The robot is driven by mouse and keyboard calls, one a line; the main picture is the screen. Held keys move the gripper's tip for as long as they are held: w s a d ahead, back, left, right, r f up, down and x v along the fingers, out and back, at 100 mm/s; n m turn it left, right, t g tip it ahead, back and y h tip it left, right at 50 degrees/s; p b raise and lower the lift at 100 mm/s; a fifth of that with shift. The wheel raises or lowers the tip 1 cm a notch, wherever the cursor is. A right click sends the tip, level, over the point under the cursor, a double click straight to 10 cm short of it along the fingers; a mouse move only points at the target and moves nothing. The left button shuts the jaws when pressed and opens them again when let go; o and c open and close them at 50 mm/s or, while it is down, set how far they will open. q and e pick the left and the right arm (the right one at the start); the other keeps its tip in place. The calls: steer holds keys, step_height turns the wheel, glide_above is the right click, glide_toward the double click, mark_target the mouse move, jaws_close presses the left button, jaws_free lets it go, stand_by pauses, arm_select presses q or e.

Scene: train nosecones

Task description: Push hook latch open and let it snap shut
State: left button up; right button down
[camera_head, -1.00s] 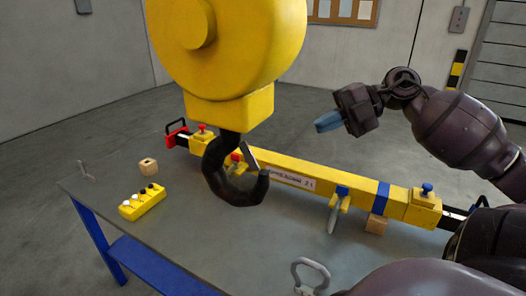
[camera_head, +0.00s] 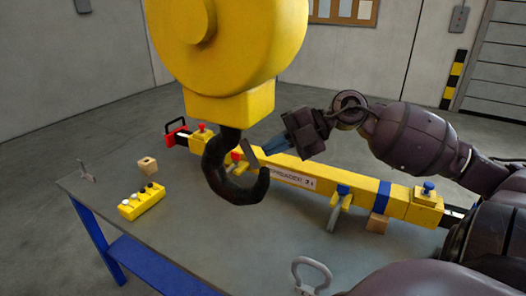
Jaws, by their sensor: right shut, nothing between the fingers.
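A large black hook (camera_head: 214,174) hangs from a yellow hook block (camera_head: 228,45) in the middle of the view. Its grey latch (camera_head: 251,149) slants across the hook's mouth. My right gripper (camera_head: 268,150) is shut and empty, with its blue-grey fingers pointing left. The fingertips are right beside the latch; I cannot tell whether they touch it. My left gripper is not in view.
A yellow spreader beam (camera_head: 350,190) lies across the grey table (camera_head: 190,225) behind the hook. A yellow button box (camera_head: 141,202) and a wooden block (camera_head: 147,166) are on the left. A grey shackle (camera_head: 312,275) is at the front edge.

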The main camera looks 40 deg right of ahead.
mark_target(249, 154)
steer(key=shift+x, duration=1.1)
steer(key=shift+f, duration=0.1)
